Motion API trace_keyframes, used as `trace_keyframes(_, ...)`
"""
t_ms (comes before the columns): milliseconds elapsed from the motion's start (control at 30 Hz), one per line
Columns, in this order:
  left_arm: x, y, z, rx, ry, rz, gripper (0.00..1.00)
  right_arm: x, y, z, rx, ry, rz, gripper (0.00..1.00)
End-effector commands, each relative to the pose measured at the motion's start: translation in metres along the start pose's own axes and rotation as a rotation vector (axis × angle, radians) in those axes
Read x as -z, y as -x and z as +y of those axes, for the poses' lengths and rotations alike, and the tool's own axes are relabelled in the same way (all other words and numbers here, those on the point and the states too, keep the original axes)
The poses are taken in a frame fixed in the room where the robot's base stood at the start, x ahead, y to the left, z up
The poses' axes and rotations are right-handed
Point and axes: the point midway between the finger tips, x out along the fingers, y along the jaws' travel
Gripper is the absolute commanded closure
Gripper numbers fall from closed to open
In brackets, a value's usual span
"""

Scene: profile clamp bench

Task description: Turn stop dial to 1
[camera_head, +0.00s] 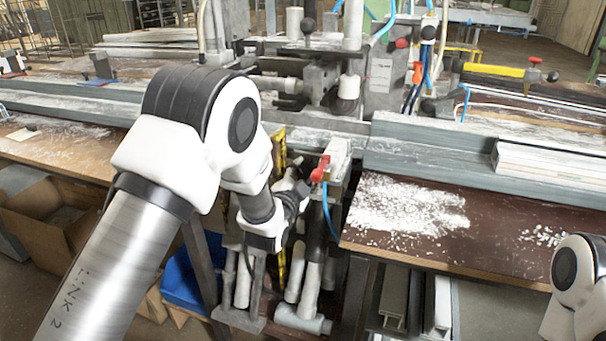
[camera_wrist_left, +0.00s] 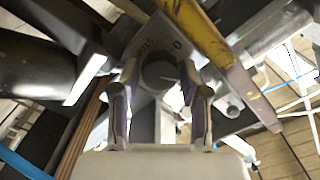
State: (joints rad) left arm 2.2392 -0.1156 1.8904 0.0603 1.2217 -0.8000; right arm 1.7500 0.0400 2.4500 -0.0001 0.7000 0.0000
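The stop dial (camera_wrist_left: 160,72) is a round dark grey knob on a grey plate (camera_wrist_left: 148,42) with black markings, partly legible, including what looks like a 0. It shows in the left wrist view, between the fingertips of my left gripper (camera_wrist_left: 162,85). The fingers stand apart on both sides of the knob, with a small gap visible at each side. I cannot read which mark the dial points to. In the head view my left gripper (camera_head: 294,192) is low at the machine's front, and the dial is hidden there. My right gripper is out of view.
A red-handled valve (camera_head: 320,168) with a blue hose is close right of my left gripper. A yellow bar (camera_wrist_left: 205,38) runs just beside the dial plate. The dusty brown bench top (camera_head: 475,225) lies to the right. A blue bin (camera_head: 190,280) stands below.

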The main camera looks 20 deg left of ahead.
Motion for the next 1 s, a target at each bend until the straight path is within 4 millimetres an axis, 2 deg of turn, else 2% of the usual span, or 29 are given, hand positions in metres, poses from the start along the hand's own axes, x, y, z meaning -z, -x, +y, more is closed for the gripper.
trace_keyframes(267,0.0,0.0,0.0,0.0,0.0,0.0,0.51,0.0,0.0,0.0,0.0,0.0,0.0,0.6)
trace_keyframes(367,0.0,0.007,0.0,-0.001,0.0,-0.001,0.51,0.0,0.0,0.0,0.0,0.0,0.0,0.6)
trace_keyframes(467,0.0,0.023,0.001,-0.002,-0.001,-0.001,0.51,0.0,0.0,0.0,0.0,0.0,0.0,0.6)
trace_keyframes(700,-0.001,0.084,0.001,-0.003,-0.001,-0.002,0.51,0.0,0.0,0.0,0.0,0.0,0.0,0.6)
trace_keyframes(800,-0.001,0.105,0.001,-0.002,0.0,-0.002,0.51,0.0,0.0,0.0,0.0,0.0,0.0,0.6)
trace_keyframes(1000,0.0,0.12,0.0,0.0,0.0,0.0,0.51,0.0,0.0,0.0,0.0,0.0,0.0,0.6)
